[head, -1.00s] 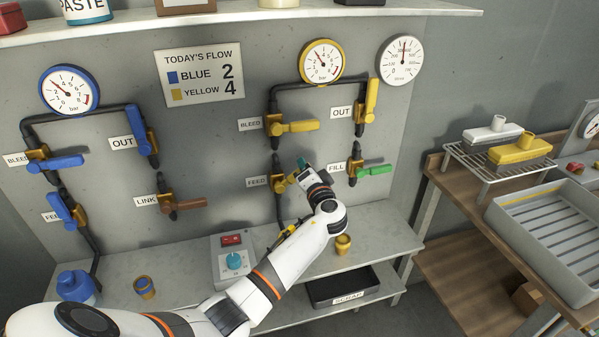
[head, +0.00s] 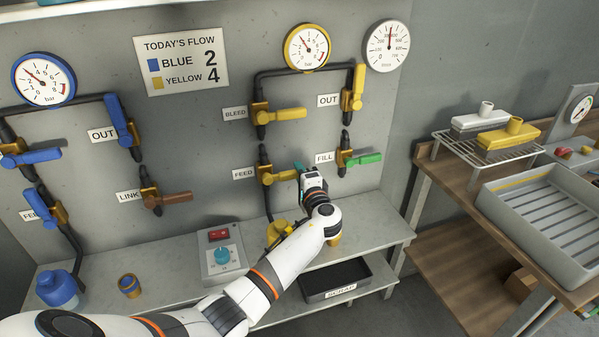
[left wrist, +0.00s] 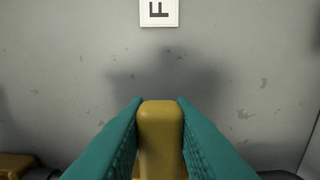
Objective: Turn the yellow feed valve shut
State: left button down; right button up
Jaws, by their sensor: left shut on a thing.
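The yellow feed valve (head: 266,174) sits on the dark vertical pipe beside the FEED label (head: 244,173). Its yellow handle (head: 286,176) points right, nearly level and crosswise to the pipe. My left gripper (head: 311,176) is at the free end of this handle. In the left wrist view its teal fingers (left wrist: 159,130) are shut on the handle (left wrist: 160,125), one on each side. The fingertips are small and partly hidden in the head view. My right gripper is not in view.
The yellow bleed valve (head: 277,115) is above and the green-handled fill valve (head: 360,159) is close on the right. Below, the shelf holds a control box (head: 221,254), a blue bottle (head: 57,288) and a small cup (head: 129,286). A scrap tray (head: 335,281) stands lower.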

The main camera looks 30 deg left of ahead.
pick_arm(q)
jog(key=shift+f, duration=0.2)
jog(key=c, duration=1.2)
grip_release()
jog(key=shift+c, duration=0.2)
jog(key=shift+r, duration=0.1)
jog(key=b+v, duration=0.1)
jog(key=v, duration=1.1)
jog(key=shift+b, duration=0.3)
